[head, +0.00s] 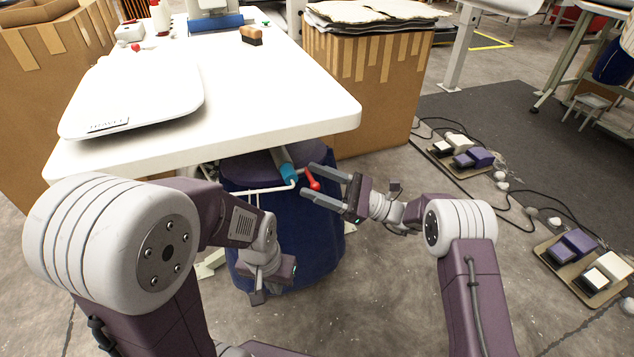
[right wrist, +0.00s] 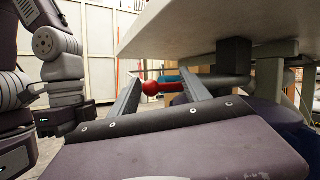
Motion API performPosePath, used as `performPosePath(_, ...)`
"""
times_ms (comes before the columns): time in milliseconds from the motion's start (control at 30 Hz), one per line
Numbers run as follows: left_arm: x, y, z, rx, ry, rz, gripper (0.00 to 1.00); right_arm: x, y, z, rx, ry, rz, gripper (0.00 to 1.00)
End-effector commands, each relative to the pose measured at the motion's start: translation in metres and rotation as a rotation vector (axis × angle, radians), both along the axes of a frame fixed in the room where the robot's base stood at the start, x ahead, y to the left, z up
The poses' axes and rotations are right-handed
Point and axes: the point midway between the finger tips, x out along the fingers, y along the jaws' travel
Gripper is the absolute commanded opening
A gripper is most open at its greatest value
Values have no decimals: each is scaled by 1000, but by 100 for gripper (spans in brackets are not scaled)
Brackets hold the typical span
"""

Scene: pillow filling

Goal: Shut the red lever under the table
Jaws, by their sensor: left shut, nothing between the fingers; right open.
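The red lever (head: 312,180) is under the near right edge of the white table, beside a blue fitting (head: 287,171) on a pale pipe. My right gripper (head: 312,178) is open, its two fingers on either side of the lever. In the right wrist view the lever's red ball end (right wrist: 150,88) shows between the fingertips (right wrist: 158,82), below the table's underside; contact with a finger cannot be told. My left gripper (head: 258,297) is shut and empty, hanging low in front of the dark blue bag, its fingertips pointing down.
The white table (head: 270,90) overhangs the lever and carries a white pillow (head: 140,95). A dark blue bag (head: 315,245) stands below it. A cardboard box (head: 375,90) is behind the table's right side. Foot pedals (head: 465,150) and cables lie on the floor at right.

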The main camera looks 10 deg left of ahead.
Motion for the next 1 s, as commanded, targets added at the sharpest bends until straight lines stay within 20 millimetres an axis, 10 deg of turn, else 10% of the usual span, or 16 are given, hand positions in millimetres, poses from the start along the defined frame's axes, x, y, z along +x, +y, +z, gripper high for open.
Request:
performPosePath(200,0,0,0,0,0,0,0,0,0,0,-1,1,0,0)
performPosePath(1000,0,0,0,0,0,0,0,2,-1,-3,-3,7,-9,0)
